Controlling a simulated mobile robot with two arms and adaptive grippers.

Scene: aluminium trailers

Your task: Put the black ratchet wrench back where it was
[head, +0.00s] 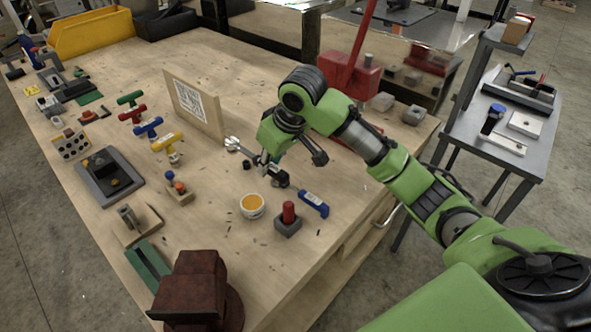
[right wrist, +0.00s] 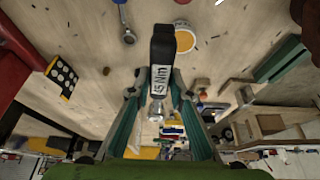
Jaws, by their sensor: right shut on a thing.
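The black ratchet wrench (right wrist: 163,48) has a black handle with a white "15 Nm" label and a silver part below it in the right wrist view. My right gripper (right wrist: 158,82) is shut on it, with a finger on each side near the label. In the head view my right gripper (head: 268,160) points down over the wooden workbench, and part of the black handle (head: 279,178) shows beside it. The gripper hides part of the wrench; I cannot tell its exact height above the bench. A blue-handled wrench (head: 314,203) lies to the right. My left gripper is out of view.
A white cup with orange contents (head: 252,206) and a grey block with a red post (head: 288,220) stand close by. A QR-code board (head: 198,108) stands behind left. Several T-handled tools (head: 148,127) are further left. A dark red vise (head: 197,288) sits at the front.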

